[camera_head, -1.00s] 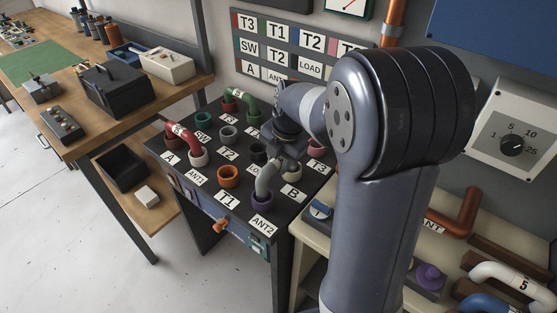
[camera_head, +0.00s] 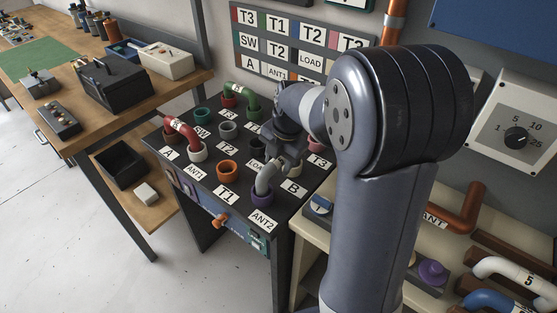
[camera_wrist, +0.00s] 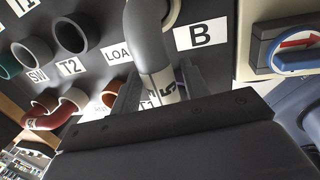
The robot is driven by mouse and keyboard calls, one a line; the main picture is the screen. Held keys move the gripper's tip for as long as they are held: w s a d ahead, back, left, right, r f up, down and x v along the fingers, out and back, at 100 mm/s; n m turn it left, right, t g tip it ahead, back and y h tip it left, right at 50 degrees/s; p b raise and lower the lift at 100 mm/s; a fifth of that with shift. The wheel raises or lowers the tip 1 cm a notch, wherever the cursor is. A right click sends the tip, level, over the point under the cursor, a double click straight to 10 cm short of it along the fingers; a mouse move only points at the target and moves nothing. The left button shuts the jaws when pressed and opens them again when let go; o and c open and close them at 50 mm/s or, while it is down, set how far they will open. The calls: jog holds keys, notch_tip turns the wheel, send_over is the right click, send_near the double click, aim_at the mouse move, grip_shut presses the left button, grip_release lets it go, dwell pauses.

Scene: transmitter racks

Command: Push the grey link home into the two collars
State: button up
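The grey link (camera_head: 266,180) is a bent pipe marked 5. Its near end stands at the purple collar (camera_head: 262,198) by the ANT2 label and appears to enter it. Its other end reaches toward the pale collar beside the B label, mostly hidden by my gripper in the head view. In the wrist view the link (camera_wrist: 150,45) runs up past a pale collar rim (camera_wrist: 173,12); how deep either end sits cannot be told. My gripper (camera_head: 277,161) is shut on the link, with a finger on each side of it in the wrist view (camera_wrist: 158,88).
A red link (camera_head: 182,130) and a green link (camera_head: 240,90) bridge other collars on the dark panel. An empty orange collar (camera_head: 228,169) is left of the grey link. A cream bench (camera_head: 345,222) with a blue-and-white switch (camera_head: 320,206) adjoins at right.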

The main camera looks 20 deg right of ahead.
jog(key=shift+o, duration=0.9)
notch_tip(320, 180, up, 11)
jog(key=s+d, duration=0.1)
jog(key=shift+s+d+f, duration=0.15)
jog(key=shift+s+f, duration=0.05)
jog(key=shift+s, duration=0.15)
jog(key=f, duration=0.3)
jog(key=w+a+f, duration=0.1)
jog(key=f, duration=0.6)
jog(key=shift+w+a+p, duration=0.15)
jog(key=shift+w+p, duration=0.15)
jog(key=shift+w, duration=0.1)
jog(key=shift+r, duration=0.1)
jog(key=shift+f, duration=0.2)
